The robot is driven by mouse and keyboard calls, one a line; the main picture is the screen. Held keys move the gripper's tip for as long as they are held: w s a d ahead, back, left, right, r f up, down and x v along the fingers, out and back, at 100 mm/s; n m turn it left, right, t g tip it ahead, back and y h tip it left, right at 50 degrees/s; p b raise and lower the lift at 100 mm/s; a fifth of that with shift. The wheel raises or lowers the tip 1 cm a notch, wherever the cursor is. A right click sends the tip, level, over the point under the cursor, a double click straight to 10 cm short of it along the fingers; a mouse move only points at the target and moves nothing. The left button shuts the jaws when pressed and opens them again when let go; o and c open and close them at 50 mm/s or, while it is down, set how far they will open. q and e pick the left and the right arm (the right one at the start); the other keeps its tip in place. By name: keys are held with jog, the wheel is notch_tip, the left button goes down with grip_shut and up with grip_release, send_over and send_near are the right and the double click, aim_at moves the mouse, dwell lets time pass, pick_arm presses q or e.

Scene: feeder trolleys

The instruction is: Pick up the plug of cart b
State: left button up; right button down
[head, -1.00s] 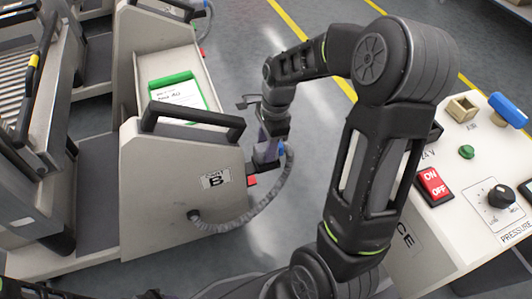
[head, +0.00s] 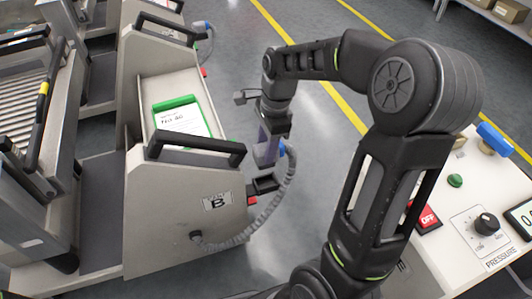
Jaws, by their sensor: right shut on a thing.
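Cart B (head: 180,205) stands left of centre, with a "B" label on its end panel and a black handle on top. Its plug (head: 265,157) is pale grey with a blue part, and a grey corrugated cable (head: 284,200) loops from it down to the lower end panel. My right gripper (head: 267,146) points down and is shut on the plug, just above and apart from the black holder (head: 263,185) on the cart's side. The fingertips are partly hard to make out. My left gripper is out of view.
A control panel (head: 460,215) with a red switch, a green button and a pressure knob stands at the right. Another cart with a similar plug (head: 203,27) is behind cart B. A roller trolley (head: 30,115) stands at the left. Open floor (head: 310,130) lies between cart and panel.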

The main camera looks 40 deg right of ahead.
aim_at(264, 147)
jog(key=shift+r, duration=0.2)
dwell(0.6)
jog(key=shift+r+p, duration=1.45)
jog(key=shift+p, duration=0.25)
